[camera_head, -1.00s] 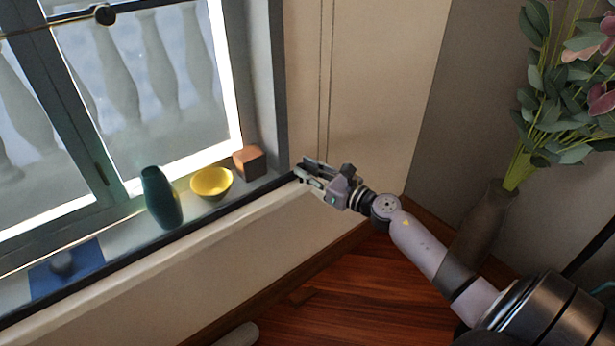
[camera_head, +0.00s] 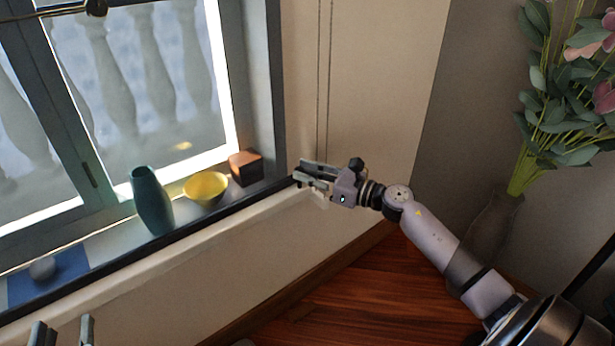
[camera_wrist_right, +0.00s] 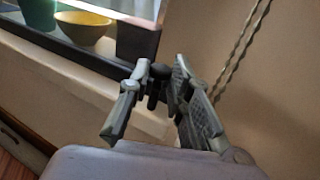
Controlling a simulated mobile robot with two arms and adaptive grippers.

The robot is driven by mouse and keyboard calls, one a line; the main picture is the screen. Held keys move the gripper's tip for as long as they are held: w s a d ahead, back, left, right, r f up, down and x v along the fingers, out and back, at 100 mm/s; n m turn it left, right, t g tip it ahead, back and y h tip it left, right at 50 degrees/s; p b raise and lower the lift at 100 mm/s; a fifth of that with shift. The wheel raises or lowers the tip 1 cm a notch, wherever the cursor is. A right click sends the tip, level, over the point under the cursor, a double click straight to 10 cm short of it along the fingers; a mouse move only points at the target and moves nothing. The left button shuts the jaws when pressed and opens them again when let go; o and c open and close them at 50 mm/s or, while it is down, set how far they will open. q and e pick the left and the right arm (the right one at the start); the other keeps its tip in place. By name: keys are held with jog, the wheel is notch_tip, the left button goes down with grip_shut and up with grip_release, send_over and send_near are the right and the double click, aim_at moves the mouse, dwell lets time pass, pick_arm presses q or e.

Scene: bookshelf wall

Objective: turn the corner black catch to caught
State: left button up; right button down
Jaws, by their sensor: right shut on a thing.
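My right gripper (camera_head: 302,175) is at the corner end of the window sill, against the wall. It also shows in the right wrist view (camera_wrist_right: 155,85), its two fingers shut on a small dark piece, the black catch (camera_wrist_right: 159,71). The fingers hide much of the catch, so its turn angle cannot be told. In the head view the catch is hidden by the gripper. My left gripper (camera_head: 62,333) shows only its fingertips at the bottom left edge; they are apart with nothing seen between them.
On the sill stand a green vase (camera_head: 151,200), a yellow bowl (camera_head: 206,188), a brown box (camera_head: 245,168) and a pale ball (camera_head: 42,268) on a blue mat (camera_head: 70,266). Two cords (camera_head: 322,90) hang on the wall near the right gripper. A flower vase (camera_head: 490,235) stands right.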

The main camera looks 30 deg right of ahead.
jog(key=shift+w+d+r, duration=0.1)
jog(key=shift+d+r, duration=0.1)
jog(key=shift+r, duration=0.1)
jog(key=c, duration=1.8)
grip_release()
jog(key=shift+o, duration=0.4)
jog(key=shift+a+f, duration=0.1)
jog(key=shift+f, duration=0.2)
jog(key=v, duration=1.2)
jog(key=shift+o, duration=0.4)
